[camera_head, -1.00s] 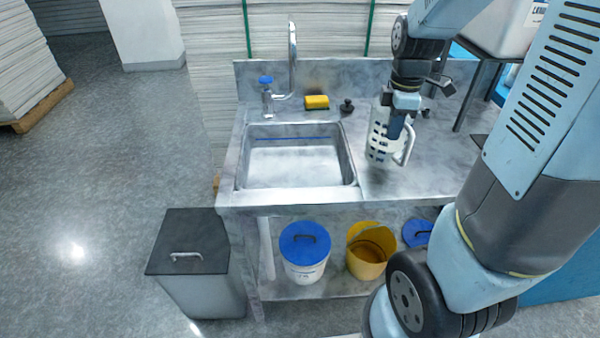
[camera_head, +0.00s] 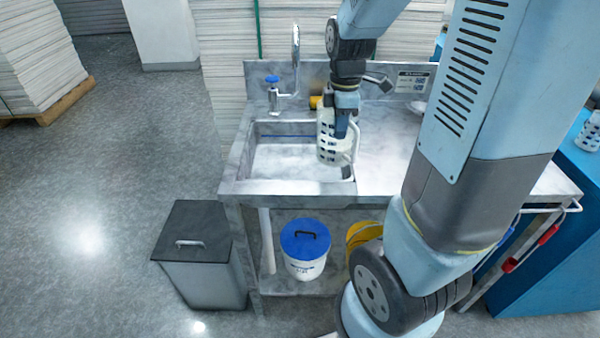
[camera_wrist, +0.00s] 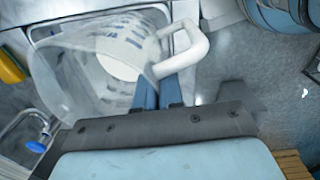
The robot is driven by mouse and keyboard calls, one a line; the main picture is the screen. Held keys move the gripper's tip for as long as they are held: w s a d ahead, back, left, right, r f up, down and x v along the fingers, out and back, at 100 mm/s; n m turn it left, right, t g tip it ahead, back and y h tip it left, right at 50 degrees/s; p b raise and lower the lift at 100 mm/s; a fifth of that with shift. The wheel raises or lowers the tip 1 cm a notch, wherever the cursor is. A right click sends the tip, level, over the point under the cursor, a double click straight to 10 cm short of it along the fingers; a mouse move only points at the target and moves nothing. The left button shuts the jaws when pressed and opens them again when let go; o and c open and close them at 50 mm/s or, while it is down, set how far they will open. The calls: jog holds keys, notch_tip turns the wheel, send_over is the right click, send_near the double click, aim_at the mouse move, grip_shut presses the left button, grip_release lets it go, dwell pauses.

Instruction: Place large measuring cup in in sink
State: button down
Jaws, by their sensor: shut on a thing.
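The large measuring cup (camera_head: 327,140) is a whitish translucent jug with dark markings and a white handle. My gripper (camera_head: 347,128) is shut on it and holds it at the right edge of the sink. In the wrist view the cup (camera_wrist: 85,65) fills the upper left, and its handle (camera_wrist: 192,48) lies by my gripper (camera_wrist: 158,92). The sink (camera_head: 280,160) is a steel basin set in the left of the counter, and its visible floor is empty. The cup hides its right back corner. I cannot tell the exact height of the cup over the rim.
A tap with a blue knob (camera_head: 272,80) stands behind the sink. A yellow sponge (camera_head: 314,102) is partly hidden behind the cup. Free counter (camera_head: 385,150) lies to the right. A blue-lidded bucket (camera_head: 304,250) is on the shelf below, and a black-lidded bin (camera_head: 200,235) stands at left.

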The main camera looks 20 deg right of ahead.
jog(key=shift+s+a, duration=0.1)
dwell(0.3)
jog(key=w+a+f, duration=0.7)
jog(key=w+f, duration=0.4)
jog(key=f, duration=0.2)
jog(key=shift+w+a, duration=0.25)
jog(key=shift+w, duration=0.1)
jog(key=c, duration=1.3)
grip_release()
jog(key=shift+o, duration=0.2)
